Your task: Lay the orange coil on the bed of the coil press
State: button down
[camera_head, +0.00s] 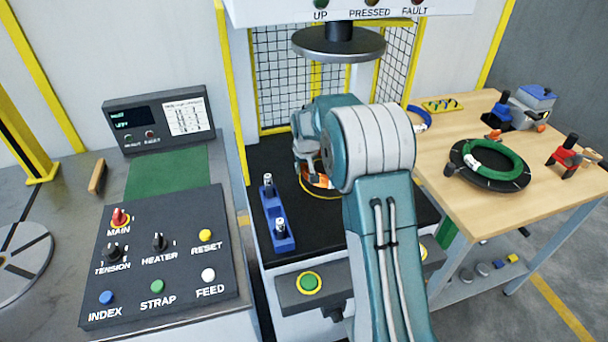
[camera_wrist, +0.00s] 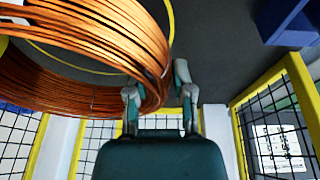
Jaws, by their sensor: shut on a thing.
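The orange coil (camera_wrist: 110,35) fills the upper left of the wrist view, with its rim between the two fingers of my gripper (camera_wrist: 160,95). My gripper is shut on that rim. In the head view only a small part of the coil (camera_head: 318,181) shows, because my arm hides the rest. It is over the black bed (camera_head: 265,157) of the coil press, below the round grey press plate (camera_head: 338,43). A yellow ring marking on the bed (camera_wrist: 75,66) shows through the coil's middle. I cannot tell whether the coil touches the bed.
A blue block with two posts (camera_head: 278,222) stands on the bed's left front. A yellow-framed mesh guard (camera_head: 283,75) encloses the back. A control panel (camera_head: 158,262) is at left. A wooden table (camera_head: 480,205) at right holds a green coil (camera_head: 492,160) and tools.

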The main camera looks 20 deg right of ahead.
notch_tip(320, 180, down, 3)
jog(key=shift+d+r, duration=0.1)
jog(key=shift+r, duration=0.1)
jog(key=shift+c, duration=2.4)
grip_release()
jog(key=shift+f, duration=0.1)
jog(key=s+a+r, duration=0.1)
jog(key=s+r, duration=0.5)
jog(key=r, duration=0.3)
jog(key=s+a+r, duration=0.1)
jog(key=s+r, duration=0.4)
jog(key=r, duration=0.5)
jog(key=s+a+r+t, duration=0.1)
jog(key=s+a, duration=0.1)
jog(key=s, duration=1.2)
jog(key=s+a+r+t, duration=0.1)
jog(key=s+a, duration=0.1)
jog(key=s, duration=1.2)
jog(key=shift+s+r+y, duration=0.15)
jog(key=shift+s+y, duration=0.05)
jog(key=shift+y, duration=0.1)
